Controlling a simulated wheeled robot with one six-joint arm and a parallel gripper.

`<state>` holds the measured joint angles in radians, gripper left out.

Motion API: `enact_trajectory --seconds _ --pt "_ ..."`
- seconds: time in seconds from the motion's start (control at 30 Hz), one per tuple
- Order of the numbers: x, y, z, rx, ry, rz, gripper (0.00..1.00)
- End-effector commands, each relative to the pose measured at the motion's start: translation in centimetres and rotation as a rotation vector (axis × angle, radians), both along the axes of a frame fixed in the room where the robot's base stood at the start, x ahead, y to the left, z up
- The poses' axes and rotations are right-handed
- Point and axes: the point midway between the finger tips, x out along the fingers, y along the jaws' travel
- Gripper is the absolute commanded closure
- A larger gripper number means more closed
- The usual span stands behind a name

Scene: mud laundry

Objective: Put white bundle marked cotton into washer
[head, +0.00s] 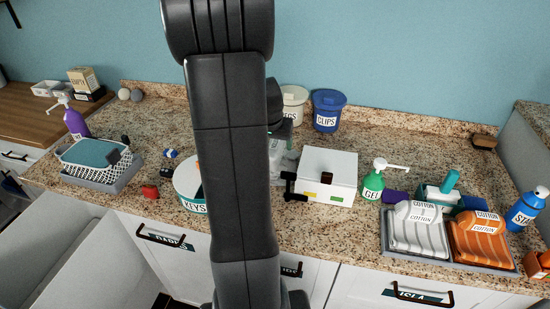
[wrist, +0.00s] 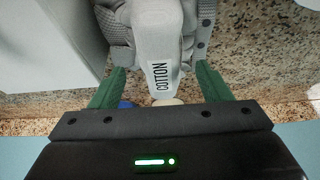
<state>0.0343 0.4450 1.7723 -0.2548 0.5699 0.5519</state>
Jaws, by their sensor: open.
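In the wrist view, a pale grey-white bundle marked COTTON (wrist: 155,40) lies between the green fingers of my gripper (wrist: 160,78). The fingers are apart, one on each side of its narrow labelled end; I cannot tell whether they touch it. In the head view my arm hides most of this spot, and only a pale sliver (head: 277,166) shows left of the white box. Another white bundle marked COTTON (head: 418,236) lies in the tray at the right, beside an orange bundle marked COTTON (head: 479,243). I cannot make out a washer for certain.
The white box (head: 330,172) stands close to the right of my gripper. A round KEYS tin (head: 187,188) is to the left. A blue CLIPS bucket (head: 328,108) stands behind, and a green gel bottle (head: 373,185) is right of the box. A basket (head: 92,160) is far left.

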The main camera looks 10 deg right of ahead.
Motion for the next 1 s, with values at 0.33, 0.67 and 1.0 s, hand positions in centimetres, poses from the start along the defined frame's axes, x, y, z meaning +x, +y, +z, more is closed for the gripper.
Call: enact_trajectory --seconds 0.33,0.67,1.0 --pt "1.2 -0.4 -2.8 0.002 0.001 0.000 0.29" --pt "1.2 -0.4 -2.8 0.002 -0.001 0.001 0.29" --pt "1.2 -0.4 -3.1 0.002 -0.001 0.000 0.29"
